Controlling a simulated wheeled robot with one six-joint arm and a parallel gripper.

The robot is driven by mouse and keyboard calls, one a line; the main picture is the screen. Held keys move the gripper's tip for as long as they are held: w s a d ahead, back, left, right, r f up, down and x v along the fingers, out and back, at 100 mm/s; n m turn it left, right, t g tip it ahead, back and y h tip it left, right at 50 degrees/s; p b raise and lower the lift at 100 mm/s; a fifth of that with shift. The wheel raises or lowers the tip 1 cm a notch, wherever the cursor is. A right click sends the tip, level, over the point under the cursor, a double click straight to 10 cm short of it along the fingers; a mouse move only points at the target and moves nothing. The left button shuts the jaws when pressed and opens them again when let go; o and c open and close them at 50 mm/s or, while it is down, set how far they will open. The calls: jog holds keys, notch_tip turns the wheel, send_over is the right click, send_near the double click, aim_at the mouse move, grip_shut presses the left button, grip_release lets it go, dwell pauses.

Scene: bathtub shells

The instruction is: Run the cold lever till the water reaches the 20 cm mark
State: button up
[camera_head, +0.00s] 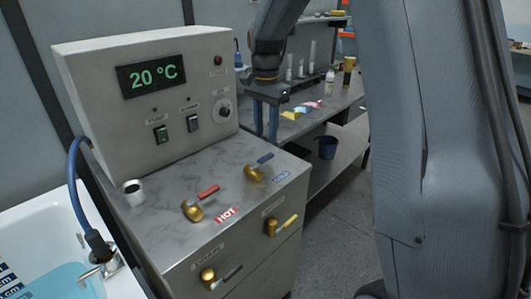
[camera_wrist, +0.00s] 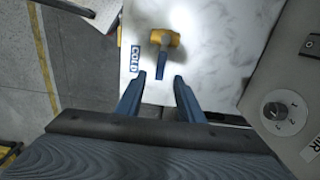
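The cold lever (camera_head: 257,168) is a brass valve with a blue handle on the marble-topped cabinet, beside the blue COLD label (camera_head: 282,176). In the wrist view the lever (camera_wrist: 164,39) lies ahead, its blue handle pointing toward the gap between my fingertips. My gripper (camera_head: 266,137) is open and empty, pointing down above the counter near the lever; I cannot tell its exact height. The hot lever (camera_head: 200,203) has a red handle. The white tub (camera_head: 38,222) holds light blue water (camera_head: 62,282). A dark scale (camera_head: 8,280) is cut off at the left edge, its marks unreadable.
The control box (camera_head: 150,100) reads 20 °C and stands behind the levers. A metal cup (camera_head: 133,192) stands at the counter's left. A bench (camera_head: 330,105) holds glassware.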

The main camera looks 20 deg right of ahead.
aim_at(266, 156)
jog(key=shift+w+f+p, duration=0.15)
jog(key=shift+f+p, duration=0.85)
jog(key=shift+f, duration=2.8)
jog(key=shift+c, duration=0.4)
grip_shut()
